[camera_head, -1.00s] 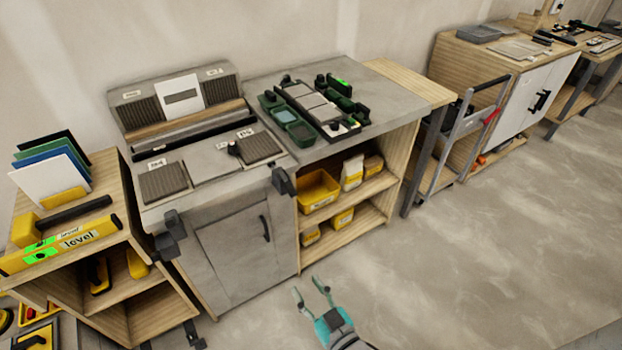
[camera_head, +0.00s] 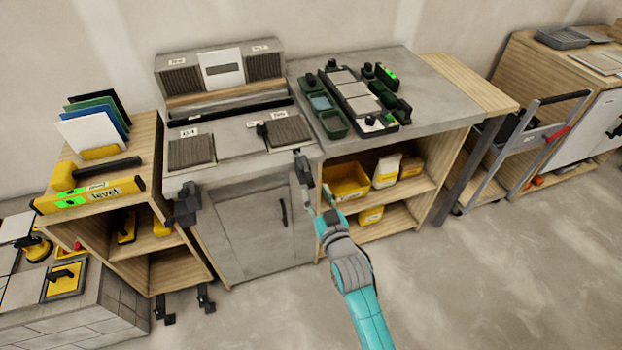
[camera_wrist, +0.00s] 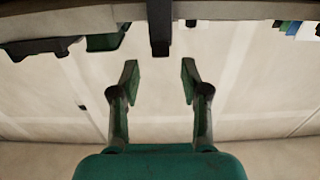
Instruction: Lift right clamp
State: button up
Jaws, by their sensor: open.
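The right clamp (camera_head: 303,168) is dark grey and hangs at the front edge of the grey worktop, near the cabinet's right side. In the wrist view the dark clamp (camera_wrist: 159,26) lies beyond my fingertips, centred between them and apart from both. My gripper (camera_head: 320,200) is open and empty, just below and right of the right clamp. Its two spread fingers also show in the wrist view (camera_wrist: 159,72). A second, left clamp (camera_head: 186,205) sits at the worktop's front left corner.
The grey worktop (camera_head: 430,95) carries a dark tray assembly (camera_head: 355,98) and ribbed pads (camera_head: 191,152). An open shelf below holds a yellow bin (camera_head: 346,183). A wooden stand with levels (camera_head: 88,195) is at left. The floor at right is free.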

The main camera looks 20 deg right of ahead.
aim_at(311, 182)
jog(key=shift+w, duration=3.05)
grip_shut()
